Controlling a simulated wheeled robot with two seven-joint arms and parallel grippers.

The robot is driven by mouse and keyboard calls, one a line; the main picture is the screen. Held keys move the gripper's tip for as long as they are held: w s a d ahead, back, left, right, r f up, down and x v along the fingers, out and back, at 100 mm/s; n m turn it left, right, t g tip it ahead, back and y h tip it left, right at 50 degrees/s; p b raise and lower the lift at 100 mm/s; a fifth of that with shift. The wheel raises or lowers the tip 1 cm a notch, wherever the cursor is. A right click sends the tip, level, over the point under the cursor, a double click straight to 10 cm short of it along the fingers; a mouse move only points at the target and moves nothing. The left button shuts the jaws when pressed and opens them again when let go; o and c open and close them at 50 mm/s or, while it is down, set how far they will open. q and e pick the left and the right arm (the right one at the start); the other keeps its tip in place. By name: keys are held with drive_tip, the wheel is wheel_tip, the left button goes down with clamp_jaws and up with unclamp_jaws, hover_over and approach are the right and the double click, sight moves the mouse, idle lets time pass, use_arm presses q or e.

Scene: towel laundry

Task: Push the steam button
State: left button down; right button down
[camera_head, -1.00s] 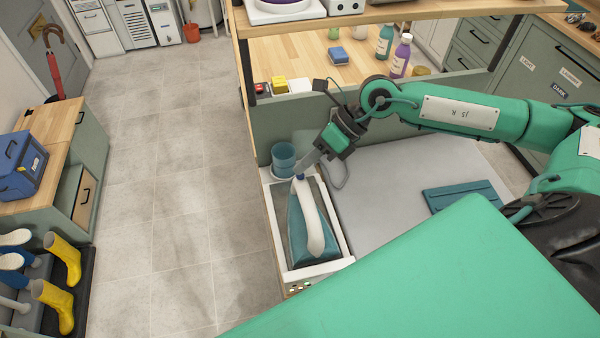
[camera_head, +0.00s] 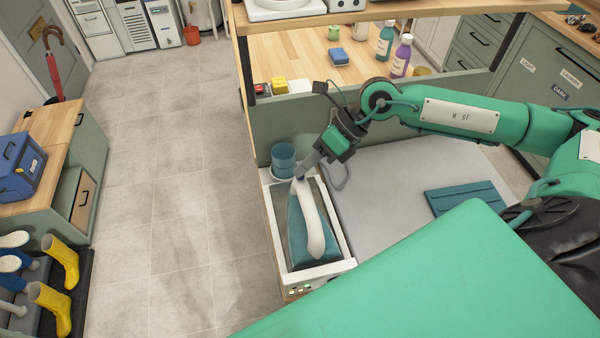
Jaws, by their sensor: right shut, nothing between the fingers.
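The steam iron (camera_head: 313,226) has a long white handle and a teal body, and it sits in a white-framed tray (camera_head: 347,240) on the ironing station. The fingers cover most of the button. My left gripper is not in view.
A blue cup (camera_head: 284,157) stands just behind the iron. A wooden shelf (camera_head: 400,14) with bottles beneath is behind. Small panel lights (camera_head: 300,290) show at the tray's front.

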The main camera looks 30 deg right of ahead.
drive_tip(key=shift+r, duration=0.55)
drive_tip(key=shift+r, duration=0.1)
wheel_tip(320, 180, up, 6)
drive_tip(key=shift+f+p, duration=0.1)
drive_tip(key=shift+p, duration=1.1)
